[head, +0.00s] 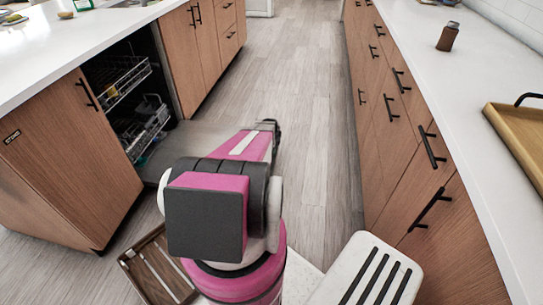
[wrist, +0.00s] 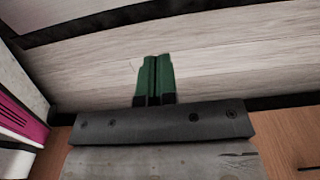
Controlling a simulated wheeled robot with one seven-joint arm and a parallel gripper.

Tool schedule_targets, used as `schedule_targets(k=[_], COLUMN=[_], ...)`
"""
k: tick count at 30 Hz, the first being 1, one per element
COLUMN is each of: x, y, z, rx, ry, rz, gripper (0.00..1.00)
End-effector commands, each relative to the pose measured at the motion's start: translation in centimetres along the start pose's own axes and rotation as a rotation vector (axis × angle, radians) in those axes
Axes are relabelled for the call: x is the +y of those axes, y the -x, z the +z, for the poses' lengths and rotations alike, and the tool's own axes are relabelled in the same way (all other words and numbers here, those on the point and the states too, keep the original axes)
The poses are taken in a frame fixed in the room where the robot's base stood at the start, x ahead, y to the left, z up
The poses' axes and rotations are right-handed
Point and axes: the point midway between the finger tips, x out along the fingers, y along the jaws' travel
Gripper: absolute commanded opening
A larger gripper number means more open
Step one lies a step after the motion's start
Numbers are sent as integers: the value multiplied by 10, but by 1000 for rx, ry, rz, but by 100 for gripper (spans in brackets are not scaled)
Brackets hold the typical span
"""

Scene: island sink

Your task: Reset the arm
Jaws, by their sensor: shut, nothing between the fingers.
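In the head view my pink, grey and black arm reaches forward over the floor from my base. Its far end lies near the lowered dishwasher door, and the fingers are hidden there. In the wrist view my gripper (wrist: 155,78) shows two green fingers pressed together, shut with nothing between them. Light wood floor lies behind the fingers in that view.
An open dishwasher (head: 125,95) with pulled-out racks is at left, its door (head: 200,140) lowered. Wooden drawers (head: 410,130) line the right. A bottle (head: 447,37) and a wooden tray (head: 520,140) are on the right counter. The aisle floor (head: 300,60) ahead is clear.

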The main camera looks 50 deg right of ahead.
Motion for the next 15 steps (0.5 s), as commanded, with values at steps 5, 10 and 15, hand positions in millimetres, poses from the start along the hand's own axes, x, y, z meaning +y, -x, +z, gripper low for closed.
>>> schedule_targets(k=[5,10,15], x=[2,1,0], y=[40,66,80], z=[-2,-4,-4], rx=[0,0,0], ry=[0,0,0], rz=[-1,-1,0], gripper=[0,0,0])
